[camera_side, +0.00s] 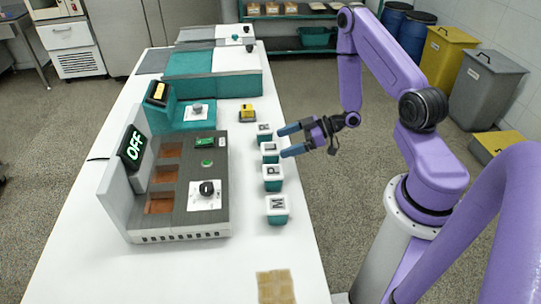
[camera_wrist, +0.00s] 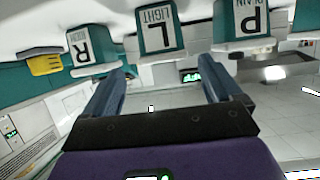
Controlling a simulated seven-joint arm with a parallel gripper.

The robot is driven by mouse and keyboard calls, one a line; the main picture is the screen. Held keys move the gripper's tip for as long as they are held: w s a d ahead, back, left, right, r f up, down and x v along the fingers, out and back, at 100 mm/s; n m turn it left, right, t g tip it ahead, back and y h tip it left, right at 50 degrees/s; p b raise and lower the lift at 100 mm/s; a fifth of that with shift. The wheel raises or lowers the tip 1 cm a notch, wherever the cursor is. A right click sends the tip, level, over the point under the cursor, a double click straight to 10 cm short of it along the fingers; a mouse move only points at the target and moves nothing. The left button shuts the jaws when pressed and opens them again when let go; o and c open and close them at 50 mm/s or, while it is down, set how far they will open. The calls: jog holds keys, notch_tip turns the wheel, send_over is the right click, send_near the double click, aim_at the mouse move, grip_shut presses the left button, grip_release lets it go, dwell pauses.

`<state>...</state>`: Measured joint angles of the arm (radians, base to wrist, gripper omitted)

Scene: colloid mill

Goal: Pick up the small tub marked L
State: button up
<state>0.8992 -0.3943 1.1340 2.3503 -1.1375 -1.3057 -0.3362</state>
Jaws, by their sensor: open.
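The small tub marked L (camera_side: 270,150) is teal with a white label and stands on the white table, in a row between the R tub (camera_side: 264,132) and the P tub (camera_side: 273,178). In the wrist view the L tub (camera_wrist: 160,30) appears upside down, just beyond my fingertips and roughly centred between them. My gripper (camera_side: 283,143) is open and empty, its two blue fingers pointing left at the row from the right side. It also shows in the wrist view (camera_wrist: 162,66). A small gap seems to separate the fingertips from the tub.
The M tub (camera_side: 277,209) stands nearest in the row. Left of the row is a grey machine (camera_side: 215,213) with an OFF display (camera_side: 134,146) and a dial. A yellow block (camera_side: 247,112) sits behind. A tan square (camera_side: 276,287) lies at the near end.

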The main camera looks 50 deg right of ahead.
aim_at(275, 147)
jog(key=shift+s+x, duration=0.2)
jog(key=shift+x, duration=2.5)
jog(key=shift+a+f, duration=0.15)
jog(key=c, duration=1.2)
